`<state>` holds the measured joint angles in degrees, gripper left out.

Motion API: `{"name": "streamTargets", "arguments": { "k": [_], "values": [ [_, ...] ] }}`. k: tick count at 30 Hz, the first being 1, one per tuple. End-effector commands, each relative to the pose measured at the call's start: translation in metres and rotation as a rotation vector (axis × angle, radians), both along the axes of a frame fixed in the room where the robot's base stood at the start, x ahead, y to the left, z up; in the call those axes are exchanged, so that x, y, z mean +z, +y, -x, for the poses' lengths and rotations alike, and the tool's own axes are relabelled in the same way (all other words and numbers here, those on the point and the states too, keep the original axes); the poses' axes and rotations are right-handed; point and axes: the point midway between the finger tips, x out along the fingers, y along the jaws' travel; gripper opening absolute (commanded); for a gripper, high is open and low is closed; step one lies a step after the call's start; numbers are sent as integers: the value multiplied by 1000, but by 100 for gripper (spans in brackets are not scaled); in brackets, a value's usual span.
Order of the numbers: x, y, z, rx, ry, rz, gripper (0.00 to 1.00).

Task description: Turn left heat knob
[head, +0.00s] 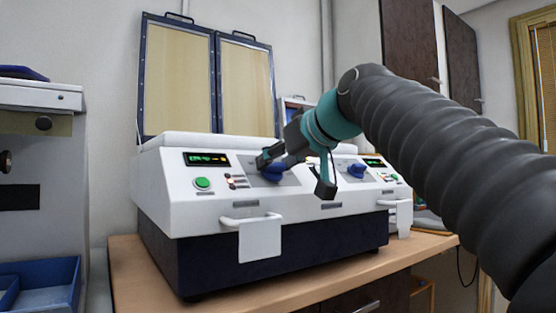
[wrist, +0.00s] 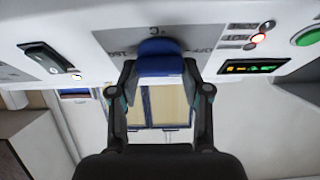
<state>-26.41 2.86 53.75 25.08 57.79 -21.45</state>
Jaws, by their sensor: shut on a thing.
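The left heat knob (head: 272,172) is blue and sits on the sloped white front panel of the forming machine (head: 170,212), right of the left green display. In the wrist view the knob (wrist: 160,62) lies between the two fingers, on a grey dial plate (wrist: 112,40) with printed marks. My gripper (head: 268,160) is at this knob, shut on it, with one finger on each side, as the wrist view also shows (wrist: 160,74). In the head view the gripper hides part of the knob.
A second blue knob (head: 356,170) sits right of my gripper. A green button (head: 202,184) and display (head: 206,159) are left of it. Two raised lids (head: 177,80) stand behind. White handles (head: 250,219) stick out in front. A blue tray (head: 40,292) is at lower left.

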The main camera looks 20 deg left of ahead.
Motion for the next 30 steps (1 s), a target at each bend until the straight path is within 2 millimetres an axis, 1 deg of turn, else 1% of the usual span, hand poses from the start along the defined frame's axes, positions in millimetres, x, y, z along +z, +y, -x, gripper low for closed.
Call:
{"name": "streamTargets", "arguments": {
  "k": [13,14,15,16,26,30],
  "values": [
    [0,0,0,26,-19,15,13],
    [0,0,0,26,-19,15,55],
    [0,0,0,25,-18,14,65],
    [0,0,0,25,-18,14,73],
    [0,-1,0,24,-17,14,73],
    [5,-8,6,22,-19,13,73]
  ]
}}
